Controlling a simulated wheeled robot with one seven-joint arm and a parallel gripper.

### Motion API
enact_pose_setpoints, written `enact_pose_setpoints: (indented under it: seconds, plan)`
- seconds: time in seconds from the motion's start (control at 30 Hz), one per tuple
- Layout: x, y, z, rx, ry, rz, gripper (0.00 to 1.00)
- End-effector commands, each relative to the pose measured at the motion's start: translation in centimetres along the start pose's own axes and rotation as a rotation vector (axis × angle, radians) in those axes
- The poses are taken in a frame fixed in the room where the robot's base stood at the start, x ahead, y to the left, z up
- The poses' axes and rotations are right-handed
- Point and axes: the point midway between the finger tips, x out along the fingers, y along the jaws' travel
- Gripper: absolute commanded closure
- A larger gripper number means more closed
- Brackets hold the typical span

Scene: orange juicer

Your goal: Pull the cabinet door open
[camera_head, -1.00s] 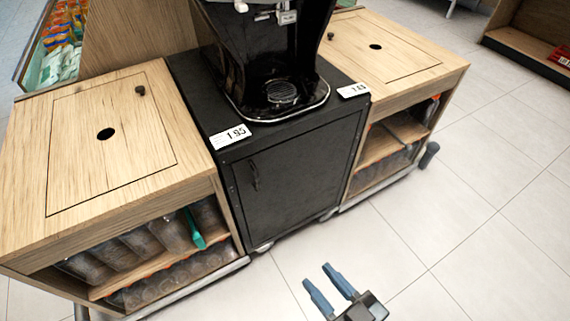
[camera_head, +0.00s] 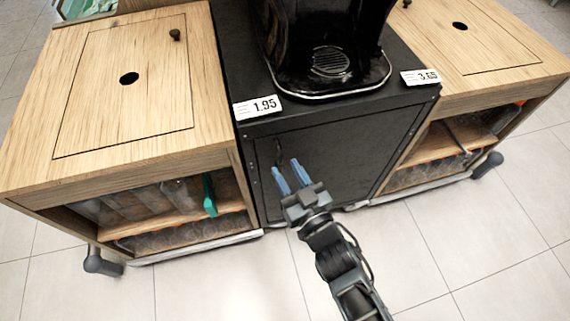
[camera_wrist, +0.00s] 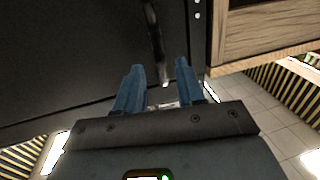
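The black cabinet door (camera_head: 338,155) is the front of the black cabinet under the juicer, and it looks closed. Its dark vertical handle (camera_head: 279,150) is near the door's left edge, partly covered by the fingers. My gripper (camera_head: 284,165) is open, with its two blue fingers pointing at the handle. In the wrist view the handle (camera_wrist: 153,32) runs down to the gap between the fingertips (camera_wrist: 158,66). I cannot tell whether the handle is between the fingers in depth or just ahead of them. The gripper holds nothing.
A black juicer (camera_head: 330,50) stands on the cabinet, with price tags along the top edge. Wooden counters with open shelves flank it: the left counter (camera_head: 60,175) and the right counter (camera_head: 500,60). A grey caster (camera_head: 487,165) sticks out at right. The tiled floor (camera_head: 480,240) in front is clear.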

Motion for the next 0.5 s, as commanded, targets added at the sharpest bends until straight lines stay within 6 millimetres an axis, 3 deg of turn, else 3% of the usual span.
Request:
enact_pose_setpoints:
  seconds: [0.2, 0.5]
  plan:
    - [2.0, 0.0, 0.1, 0.000, -0.001, 0.000, 0.62]
    - [2.3, 0.0, 0.0, 0.000, -0.001, 0.000, 0.62]
